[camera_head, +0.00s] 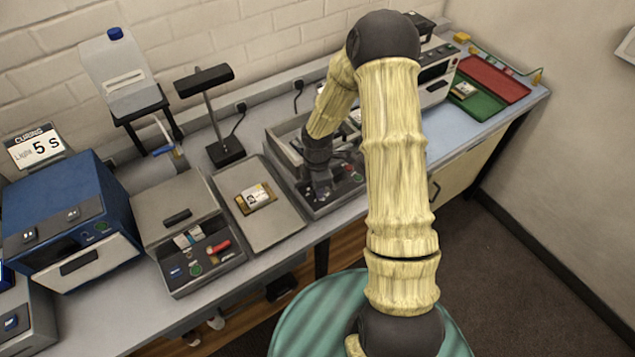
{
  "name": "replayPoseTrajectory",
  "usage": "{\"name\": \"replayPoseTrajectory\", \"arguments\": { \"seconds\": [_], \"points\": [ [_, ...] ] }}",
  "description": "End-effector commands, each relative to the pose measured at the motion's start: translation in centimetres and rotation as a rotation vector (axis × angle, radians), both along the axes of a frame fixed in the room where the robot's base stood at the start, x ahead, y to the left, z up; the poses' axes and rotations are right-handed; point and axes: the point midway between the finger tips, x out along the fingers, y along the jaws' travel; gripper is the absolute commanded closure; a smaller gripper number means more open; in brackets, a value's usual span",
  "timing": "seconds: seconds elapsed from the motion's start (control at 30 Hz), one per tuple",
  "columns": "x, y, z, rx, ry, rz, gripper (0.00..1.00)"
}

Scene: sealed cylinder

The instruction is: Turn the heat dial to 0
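My arm reaches across the middle of the head view and bends down to a grey open-topped machine (285,148) on the bench. My gripper (322,192) is dark and points down at the left part of this machine's front control panel (340,197). Its fingers are small and dark against the panel, so I cannot tell whether they are open or shut, or whether they touch anything. Small dark controls and a red one show just right of the gripper. No heat dial or its setting can be made out; it may be hidden by the gripper.
Left of this machine lies a flat plate with a small labelled part (256,198). Further left are a grey box with switches (185,215), a black lamp stand (226,150) and a blue curing box (65,215). Red (492,78) and green trays lie at the far right.

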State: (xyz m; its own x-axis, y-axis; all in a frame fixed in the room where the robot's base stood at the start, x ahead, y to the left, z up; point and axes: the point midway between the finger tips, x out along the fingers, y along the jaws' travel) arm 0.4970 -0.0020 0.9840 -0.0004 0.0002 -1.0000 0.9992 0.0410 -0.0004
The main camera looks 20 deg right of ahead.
Motion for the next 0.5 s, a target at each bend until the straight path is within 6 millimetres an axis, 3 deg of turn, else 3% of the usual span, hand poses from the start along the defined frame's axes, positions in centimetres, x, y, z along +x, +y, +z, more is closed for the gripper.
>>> {"name": "replayPoseTrajectory", "arguments": {
  "seconds": [0.5],
  "points": [
    [0.24,0.15,0.5,0.001,-0.007,0.493,0.96]
  ]
}}
